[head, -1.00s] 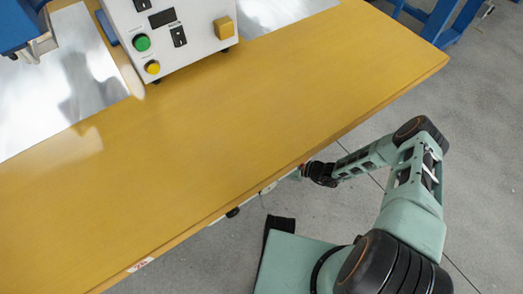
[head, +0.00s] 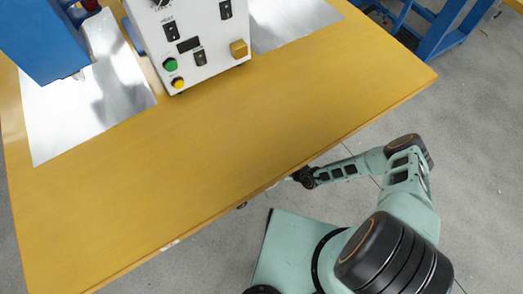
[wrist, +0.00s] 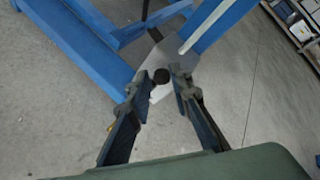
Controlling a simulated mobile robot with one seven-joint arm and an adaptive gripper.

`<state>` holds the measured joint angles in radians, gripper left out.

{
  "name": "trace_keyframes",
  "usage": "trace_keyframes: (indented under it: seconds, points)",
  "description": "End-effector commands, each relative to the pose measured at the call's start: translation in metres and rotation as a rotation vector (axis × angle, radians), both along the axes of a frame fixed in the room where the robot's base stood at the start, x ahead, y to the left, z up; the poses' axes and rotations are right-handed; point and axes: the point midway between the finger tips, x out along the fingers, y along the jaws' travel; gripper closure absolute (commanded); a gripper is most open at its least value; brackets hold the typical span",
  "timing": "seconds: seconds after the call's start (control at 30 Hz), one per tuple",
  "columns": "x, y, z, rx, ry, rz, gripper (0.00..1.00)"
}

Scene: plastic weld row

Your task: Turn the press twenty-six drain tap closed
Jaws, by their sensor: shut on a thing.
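In the head view my gripper (head: 301,177) is at the table's near edge, partly tucked under it. In the wrist view the two dark fingers of my gripper (wrist: 163,80) are close together on a small thing, which I take to be the drain tap (wrist: 159,93). A white part and a dark round part of it show between the fingertips. The rest of the tap is hidden by the fingers, and in the head view the table edge hides it. I cannot tell how far the handle is turned.
A yellow table (head: 250,145) lies above my gripper. On it stand a white control box (head: 190,45) with green and yellow buttons and a blue machine (head: 50,35). Blue frame legs (wrist: 80,55) stand close behind the fingers in the wrist view. Open grey floor (head: 460,180) lies to the right.

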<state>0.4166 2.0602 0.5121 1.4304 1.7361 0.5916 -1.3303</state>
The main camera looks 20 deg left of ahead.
Motion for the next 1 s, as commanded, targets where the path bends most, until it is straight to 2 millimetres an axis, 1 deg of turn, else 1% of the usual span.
trace_keyframes:
  seconds: [0.03, 0.2, 0.5, 0.87, 0.9, 1.0]
  points:
    - [-0.0047, 0.0042, 0.0023, -0.011, -0.011, 0.007, 1.00]
    - [-0.0070, 0.0062, 0.0019, -0.045, -0.052, 0.009, 1.00]
    - [-0.0077, 0.0064, 0.0002, -0.075, -0.086, 0.007, 1.00]
    - [-0.0078, 0.0059, -0.0007, -0.078, -0.088, 0.009, 1.00]
    - [-0.0078, 0.0059, -0.0007, -0.078, -0.088, 0.009, 0.80]
    - [-0.0077, 0.0058, -0.0006, -0.078, -0.088, 0.008, 0.69]
